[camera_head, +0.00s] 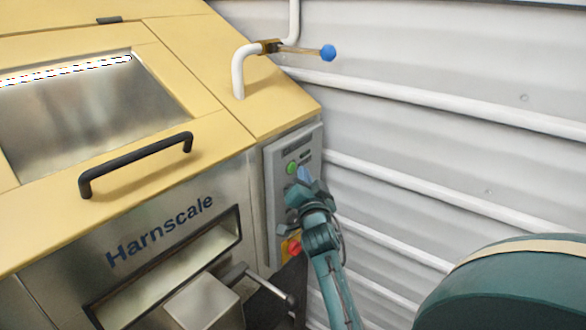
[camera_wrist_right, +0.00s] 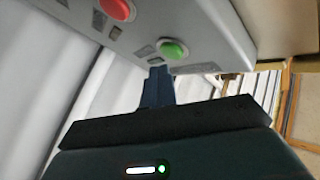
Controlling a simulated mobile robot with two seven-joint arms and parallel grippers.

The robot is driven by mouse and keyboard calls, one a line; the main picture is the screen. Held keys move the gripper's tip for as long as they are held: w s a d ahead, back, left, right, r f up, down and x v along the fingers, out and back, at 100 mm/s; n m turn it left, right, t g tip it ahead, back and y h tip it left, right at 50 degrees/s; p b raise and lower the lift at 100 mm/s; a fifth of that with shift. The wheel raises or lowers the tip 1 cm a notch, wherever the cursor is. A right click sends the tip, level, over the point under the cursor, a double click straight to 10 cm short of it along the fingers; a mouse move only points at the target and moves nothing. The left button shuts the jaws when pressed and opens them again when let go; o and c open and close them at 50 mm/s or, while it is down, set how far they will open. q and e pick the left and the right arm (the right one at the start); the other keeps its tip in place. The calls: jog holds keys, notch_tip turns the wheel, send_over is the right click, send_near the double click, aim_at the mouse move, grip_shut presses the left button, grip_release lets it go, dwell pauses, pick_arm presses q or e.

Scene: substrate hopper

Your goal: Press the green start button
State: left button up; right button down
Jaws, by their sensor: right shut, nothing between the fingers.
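The green start button (camera_head: 292,168) is on the grey control panel (camera_head: 309,140) at the right front of the yellow and steel machine. In the right wrist view the green button (camera_wrist_right: 173,49) stands out round from the panel, just above the fingertips. My right gripper (camera_head: 304,174) is shut and empty, its blue fingertips close to the panel, just right of and slightly below the button in the head view. In the right wrist view the gripper (camera_wrist_right: 158,73) shows a narrow gap below the button; I cannot tell whether it touches the panel. My left gripper is not in view.
A red button (camera_wrist_right: 118,8) sits on the same panel; red shows beside my right arm in the head view (camera_head: 291,247). Corrugated wall (camera_head: 440,130) is behind.

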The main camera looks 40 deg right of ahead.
jog(key=shift+w, duration=0.15)
dwell(0.5)
jog(key=shift+w+a, duration=0.1)
jog(key=shift+w, duration=0.2)
